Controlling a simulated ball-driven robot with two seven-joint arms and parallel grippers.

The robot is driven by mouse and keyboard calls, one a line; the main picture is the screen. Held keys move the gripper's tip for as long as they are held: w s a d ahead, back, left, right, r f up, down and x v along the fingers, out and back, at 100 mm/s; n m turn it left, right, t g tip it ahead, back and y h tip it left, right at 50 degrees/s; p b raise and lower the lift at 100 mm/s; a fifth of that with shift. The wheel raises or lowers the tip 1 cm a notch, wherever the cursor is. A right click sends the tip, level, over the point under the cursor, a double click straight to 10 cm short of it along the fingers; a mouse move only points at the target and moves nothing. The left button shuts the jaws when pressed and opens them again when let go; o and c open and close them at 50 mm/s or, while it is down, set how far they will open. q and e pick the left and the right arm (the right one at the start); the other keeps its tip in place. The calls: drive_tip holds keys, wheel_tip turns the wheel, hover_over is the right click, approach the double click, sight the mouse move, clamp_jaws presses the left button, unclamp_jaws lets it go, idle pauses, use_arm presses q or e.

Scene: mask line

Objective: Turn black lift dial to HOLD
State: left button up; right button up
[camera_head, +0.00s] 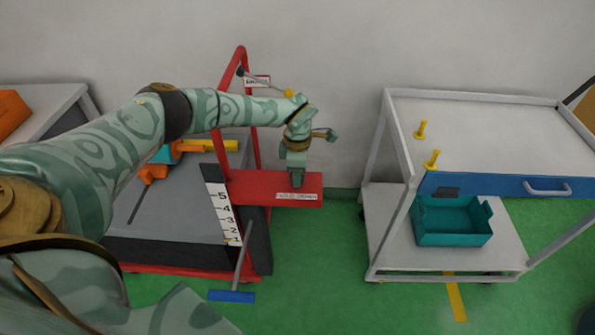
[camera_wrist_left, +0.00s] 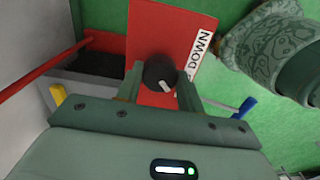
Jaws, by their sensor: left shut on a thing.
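The black lift dial (camera_wrist_left: 158,72) is a round knob with a white pointer mark on a red panel (camera_wrist_left: 150,30). In the left wrist view the mark points toward the lower right, to the label side. A white label (camera_wrist_left: 199,52) runs along the panel edge; "DOWN" is readable and the rest is hidden by a finger. My left gripper (camera_head: 297,182) is over the red panel in the head view, pointing down and covering the dial. Its fingers are on both sides of the dial, shut on it. My right gripper is in neither view.
The red-framed lift cart (camera_head: 240,75) carries a grey platform with orange and yellow items and a numbered scale (camera_head: 224,212). A blue pedal (camera_head: 231,296) is at its front. Right stands a white trolley (camera_head: 480,120) with yellow pegs and a teal bin (camera_head: 452,240). Green floor lies between.

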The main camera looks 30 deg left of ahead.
use_arm(q)
drive_tip(key=o, duration=1)
wheel_tip(320, 180, up, 16)
drive_tip(key=p, duration=0.4)
drive_tip(key=shift+r+p, duration=0.15)
drive_tip(key=shift+p, duration=0.15)
